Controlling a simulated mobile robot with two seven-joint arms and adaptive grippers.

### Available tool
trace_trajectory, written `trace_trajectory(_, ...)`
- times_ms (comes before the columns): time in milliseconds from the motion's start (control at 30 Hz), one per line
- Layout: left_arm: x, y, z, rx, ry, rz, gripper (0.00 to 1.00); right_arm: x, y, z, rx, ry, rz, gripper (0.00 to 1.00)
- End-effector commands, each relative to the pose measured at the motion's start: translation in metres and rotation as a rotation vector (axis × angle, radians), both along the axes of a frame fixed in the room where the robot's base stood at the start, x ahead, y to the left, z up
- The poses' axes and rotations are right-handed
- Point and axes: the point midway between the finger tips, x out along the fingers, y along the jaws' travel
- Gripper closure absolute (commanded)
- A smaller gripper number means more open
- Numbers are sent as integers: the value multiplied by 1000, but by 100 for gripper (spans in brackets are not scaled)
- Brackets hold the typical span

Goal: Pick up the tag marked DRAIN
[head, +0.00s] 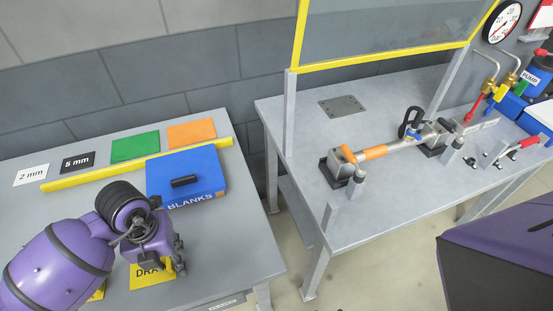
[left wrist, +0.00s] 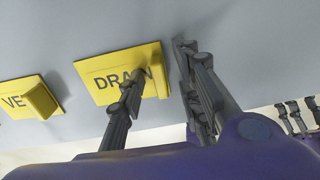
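The yellow tag marked DRAIN (head: 143,282) lies flat on the left table, partly hidden by my left gripper (head: 172,262) in the head view. In the left wrist view the DRAIN tag (left wrist: 100,72) shows a raised yellow grip block (left wrist: 156,72). My left gripper (left wrist: 160,85) is open, its fingers apart, one on each side of the block in the picture; I cannot tell whether either finger touches it. A second yellow tag (left wrist: 15,103), lettering starting VE, lies to its left with its own block. My right gripper is not in view.
On the left table (head: 225,265), a blue BLANKS box (head: 205,170) with a dark handle, a yellow bar (head: 75,180), and green (head: 135,147) and orange (head: 191,133) plates lie behind the gripper. A second table (head: 305,165) with a clamped rod stands to the right, across a gap.

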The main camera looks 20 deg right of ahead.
Motion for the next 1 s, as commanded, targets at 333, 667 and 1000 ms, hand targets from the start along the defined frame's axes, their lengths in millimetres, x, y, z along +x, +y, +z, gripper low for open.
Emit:
trace_trajectory(333,0,0,1,0,0,1,100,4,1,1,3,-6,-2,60)
trace_trajectory(667,1,0,5,0,-1,1,100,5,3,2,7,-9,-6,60)
trace_trajectory(1000,-14,13,55,3,-4,-1,100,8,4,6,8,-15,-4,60)
